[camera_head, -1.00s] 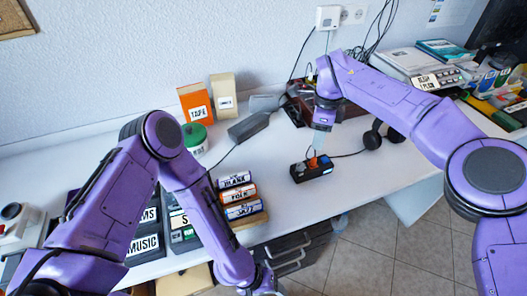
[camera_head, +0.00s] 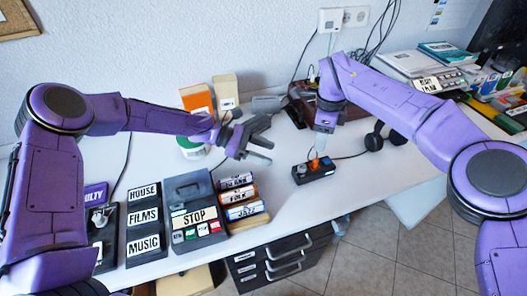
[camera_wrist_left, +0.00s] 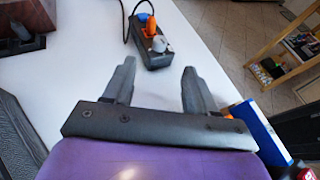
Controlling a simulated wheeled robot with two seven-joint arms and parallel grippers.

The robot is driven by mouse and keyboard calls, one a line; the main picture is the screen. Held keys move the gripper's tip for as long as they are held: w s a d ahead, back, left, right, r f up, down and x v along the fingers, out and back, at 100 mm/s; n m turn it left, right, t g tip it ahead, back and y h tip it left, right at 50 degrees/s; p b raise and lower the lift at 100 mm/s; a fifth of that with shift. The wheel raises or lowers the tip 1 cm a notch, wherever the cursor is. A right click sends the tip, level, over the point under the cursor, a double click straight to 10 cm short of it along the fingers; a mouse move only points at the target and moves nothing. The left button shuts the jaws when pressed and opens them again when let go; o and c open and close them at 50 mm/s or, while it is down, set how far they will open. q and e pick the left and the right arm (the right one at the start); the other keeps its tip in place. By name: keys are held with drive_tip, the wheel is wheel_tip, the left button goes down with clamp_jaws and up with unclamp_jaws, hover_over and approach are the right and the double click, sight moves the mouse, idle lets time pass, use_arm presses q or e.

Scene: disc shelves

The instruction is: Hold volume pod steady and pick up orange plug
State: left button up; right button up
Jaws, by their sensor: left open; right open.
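The volume pod is a small black box (camera_head: 322,174) on the white desk, with a grey knob on top; it also shows in the left wrist view (camera_wrist_left: 154,61). The orange plug (camera_head: 315,163) stands upright at the pod, and shows beyond the knob in the left wrist view (camera_wrist_left: 152,29).
Labelled cassettes (camera_head: 239,195) and a STOP recorder (camera_head: 193,215) stand at the desk's front left. A green-lidded jar (camera_head: 193,149) and an orange box (camera_head: 197,100) stand behind. A black cable runs from the pod. The desk between left gripper and pod is clear.

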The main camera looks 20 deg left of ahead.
sight(301, 166)
use_arm(q)
drive_tip(key=x, duration=1)
drive_tip(key=shift+d+f, duration=0.1)
drive_tip(key=shift+d, duration=0.1)
clamp_jaws()
